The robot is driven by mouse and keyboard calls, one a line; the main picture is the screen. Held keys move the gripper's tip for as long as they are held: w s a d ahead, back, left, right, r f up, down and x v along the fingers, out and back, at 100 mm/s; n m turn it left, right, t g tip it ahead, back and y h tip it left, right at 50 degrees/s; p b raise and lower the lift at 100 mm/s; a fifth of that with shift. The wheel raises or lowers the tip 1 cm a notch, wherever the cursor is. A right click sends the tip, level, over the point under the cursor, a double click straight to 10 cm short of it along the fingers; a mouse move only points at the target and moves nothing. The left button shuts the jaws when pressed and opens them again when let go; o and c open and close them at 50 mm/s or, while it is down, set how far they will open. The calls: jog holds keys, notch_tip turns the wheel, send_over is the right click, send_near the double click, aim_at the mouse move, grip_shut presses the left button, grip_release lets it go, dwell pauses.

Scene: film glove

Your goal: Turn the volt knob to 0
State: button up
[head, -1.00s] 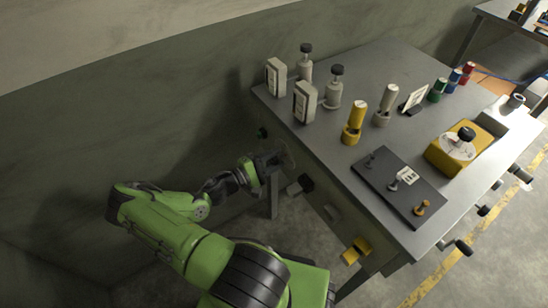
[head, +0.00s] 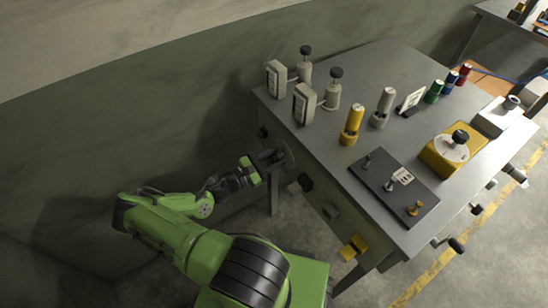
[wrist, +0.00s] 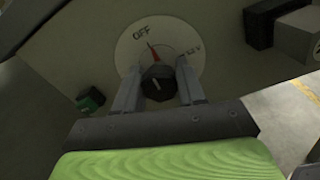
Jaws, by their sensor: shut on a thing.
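The volt knob (wrist: 157,83) is a black knob in the middle of a round pale dial (wrist: 138,48) on the table's side panel. The dial reads "OFF" at the top and what looks like "12 V" at the right. A red pointer runs up from the knob towards "OFF", leaning a little left. A short pale line shows on the knob's face. My gripper (wrist: 157,88) has one finger on each side of the knob and is shut on it. In the head view my gripper (head: 270,157) is at the dial (head: 288,154), and the knob is hidden.
A green button (wrist: 90,100) sits on the panel left of the dial. Dark and grey blocks (wrist: 272,22) stick out at the right. The grey table (head: 390,75) carries switches, cylinders and a yellow box (head: 438,160). A yellow fitting (head: 353,248) juts from its side.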

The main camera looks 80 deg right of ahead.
jog(key=shift+n, duration=0.5)
jog(key=o, duration=1.1)
jog(key=shift+c, duration=0.2)
jog(key=v, duration=1.6)
jog(key=shift+p, duration=0.4)
